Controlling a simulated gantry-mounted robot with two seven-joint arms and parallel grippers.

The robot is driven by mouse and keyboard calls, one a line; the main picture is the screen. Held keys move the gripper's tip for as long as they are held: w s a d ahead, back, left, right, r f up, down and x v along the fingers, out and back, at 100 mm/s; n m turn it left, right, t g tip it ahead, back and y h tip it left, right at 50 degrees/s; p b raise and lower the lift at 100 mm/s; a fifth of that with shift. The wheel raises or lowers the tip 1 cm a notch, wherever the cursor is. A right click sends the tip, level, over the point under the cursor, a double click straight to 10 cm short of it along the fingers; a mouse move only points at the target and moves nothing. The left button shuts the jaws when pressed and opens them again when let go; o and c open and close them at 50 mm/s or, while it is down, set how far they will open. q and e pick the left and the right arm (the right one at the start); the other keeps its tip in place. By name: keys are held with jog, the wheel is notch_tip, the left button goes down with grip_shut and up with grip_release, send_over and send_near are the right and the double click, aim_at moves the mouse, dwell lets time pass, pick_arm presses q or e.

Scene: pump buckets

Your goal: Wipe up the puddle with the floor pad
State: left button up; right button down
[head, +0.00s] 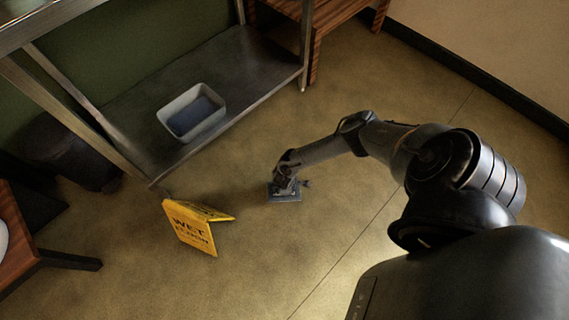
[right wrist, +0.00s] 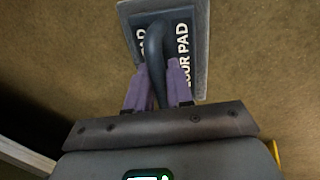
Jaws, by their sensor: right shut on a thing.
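The floor pad (head: 285,194) is a small dark blue-grey slab at the end of my right arm, at or just above the floor. In the right wrist view the pad (right wrist: 200,22) has a pale border, white lettering and a dark raised handle. My right gripper (head: 287,181) is shut on that handle; its purple fingers (right wrist: 159,72) sit on both sides of it. I cannot make out a distinct puddle on the floor. My left gripper is not in view.
A yellow wet-floor sign (head: 191,229) stands left of the pad. A grey tub (head: 213,97) sits on the low metal shelf (head: 255,65) behind. Wooden furniture stands at the top and at the left edge. The floor (head: 400,240) right of the pad is clear.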

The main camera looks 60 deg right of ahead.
jog(key=shift+s+a+r+p, duration=0.1)
jog(key=shift+s+r+p, duration=0.1)
jog(key=shift+r+p, duration=0.25)
jog(key=shift+s+a+r+p, duration=0.15)
jog(key=shift+r+p, duration=0.15)
jog(key=shift+r, duration=0.2)
jog(key=shift+d+r, duration=0.15)
jog(key=shift+r, duration=0.1)
jog(key=shift+w+d+r+p, duration=0.1)
jog(key=shift+w+r+p, duration=0.05)
jog(key=shift+w+p, duration=0.2)
jog(key=shift+s, duration=0.2)
